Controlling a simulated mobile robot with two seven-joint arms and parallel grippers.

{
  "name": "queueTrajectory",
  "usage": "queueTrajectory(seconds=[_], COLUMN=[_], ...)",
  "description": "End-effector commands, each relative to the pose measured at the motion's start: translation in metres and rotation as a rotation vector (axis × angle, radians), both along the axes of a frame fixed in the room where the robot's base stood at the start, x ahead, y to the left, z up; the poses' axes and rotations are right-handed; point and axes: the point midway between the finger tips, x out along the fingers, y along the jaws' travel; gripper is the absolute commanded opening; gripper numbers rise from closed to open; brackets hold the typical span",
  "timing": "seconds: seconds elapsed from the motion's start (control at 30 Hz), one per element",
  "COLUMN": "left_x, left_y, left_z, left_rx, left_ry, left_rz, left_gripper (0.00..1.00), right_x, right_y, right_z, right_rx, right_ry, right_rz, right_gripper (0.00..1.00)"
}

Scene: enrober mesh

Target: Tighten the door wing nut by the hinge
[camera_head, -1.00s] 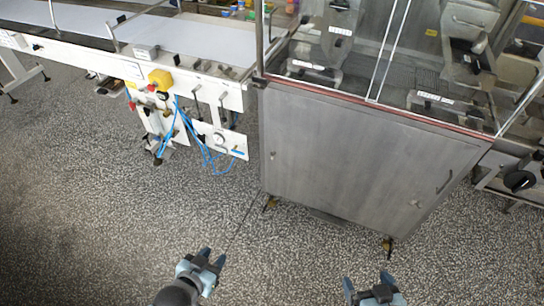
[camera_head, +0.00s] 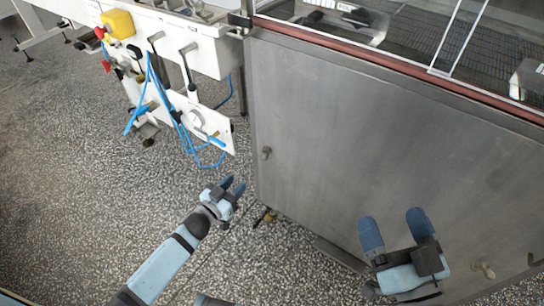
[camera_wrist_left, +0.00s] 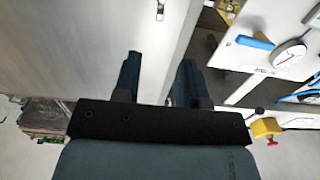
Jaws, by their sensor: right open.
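The grey metal cabinet door (camera_head: 350,140) fills the right half of the head view. A small wing-nut-like fastener (camera_head: 266,153) sits near its left edge. A second small fastener (camera_head: 485,268) sits low on the right, near the door handle (camera_head: 536,262). My left gripper (camera_head: 234,183) is open and empty, below and left of the left fastener and apart from it. In the left wrist view the gripper (camera_wrist_left: 158,68) has a clear gap between its fingers, and a small fastener (camera_wrist_left: 160,10) shows beyond them. My right gripper (camera_head: 393,222) is open and empty in front of the door.
Left of the door stands a white machine frame (camera_head: 205,50) with a yellow box (camera_head: 118,23), blue hoses (camera_head: 160,100) and a gauge panel (camera_head: 205,122). A caster (camera_head: 267,215) stands under the cabinet's left corner. The speckled floor (camera_head: 80,190) at left is clear.

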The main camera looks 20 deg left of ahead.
Motion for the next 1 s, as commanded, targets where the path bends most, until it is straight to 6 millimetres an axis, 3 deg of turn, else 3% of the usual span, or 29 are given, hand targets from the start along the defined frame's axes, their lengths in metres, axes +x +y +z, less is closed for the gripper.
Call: queueTrajectory(seconds=[0.03, 0.27, 0.7, 1.0], left_x=[0.003, 0.018, 0.102, 0.132], left_y=[0.001, -0.004, -0.034, -0.045], left_z=[-0.009, -0.008, -0.010, -0.009], left_rx=[-0.002, -0.004, -0.006, -0.004], left_ry=[-0.005, -0.012, -0.013, -0.010], left_rz=[-0.005, -0.012, -0.011, -0.010], left_gripper=[0.38, 0.38, 0.38, 0.38], right_x=[-0.001, -0.002, 0.001, 0.002], right_y=[0.001, 0.002, 0.005, 0.007], right_z=[-0.005, -0.004, -0.041, -0.056], right_rx=[0.007, 0.014, -0.034, -0.059], right_ry=[-0.009, -0.011, 0.088, 0.136], right_rz=[0.003, 0.011, 0.044, 0.059], right_gripper=[0.94, 0.94, 0.94, 0.94])
